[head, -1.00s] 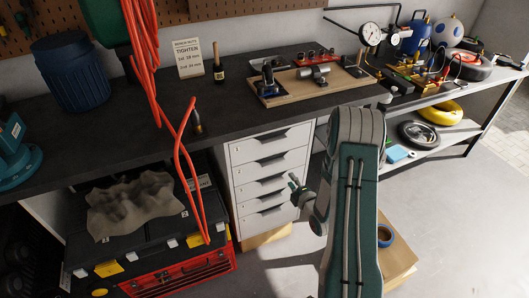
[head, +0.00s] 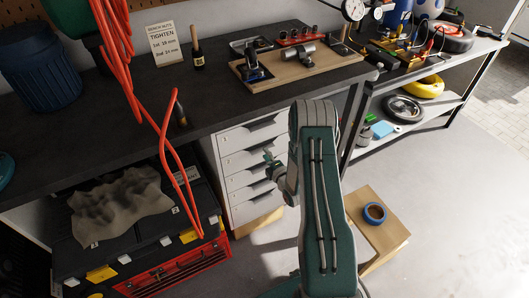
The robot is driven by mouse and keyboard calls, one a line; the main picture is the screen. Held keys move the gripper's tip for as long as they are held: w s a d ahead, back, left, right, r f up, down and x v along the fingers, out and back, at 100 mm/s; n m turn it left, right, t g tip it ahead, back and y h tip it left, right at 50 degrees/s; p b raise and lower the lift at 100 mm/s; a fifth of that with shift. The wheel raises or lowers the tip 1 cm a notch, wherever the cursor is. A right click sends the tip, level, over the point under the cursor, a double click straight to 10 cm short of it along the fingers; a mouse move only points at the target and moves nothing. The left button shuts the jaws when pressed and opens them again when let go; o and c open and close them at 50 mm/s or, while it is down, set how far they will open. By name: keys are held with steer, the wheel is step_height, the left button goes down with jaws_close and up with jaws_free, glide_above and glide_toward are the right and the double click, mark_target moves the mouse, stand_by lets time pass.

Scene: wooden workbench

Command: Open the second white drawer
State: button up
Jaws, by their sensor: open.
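The white drawer unit (head: 209,151) stands under the dark workbench in the head view, with several drawers stacked one above another. The second drawer from the top (head: 240,161) looks shut, and so do the others. My arm covers the right side of the unit. My gripper (head: 269,158) is small in the picture, in front of the unit's right part near the height of the second drawer. It is open and holds nothing that I can see. I cannot tell how far it is from the drawer front.
Red hoses (head: 170,150) hang left of the unit. A wooden box (head: 372,240) with blue tape (head: 374,212) is on the floor at right. The floor beyond it is clear.

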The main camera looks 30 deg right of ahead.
steer(key=shift+w, duration=0.85)
jaws_close()
steer(key=shift+s+f, duration=0.1)
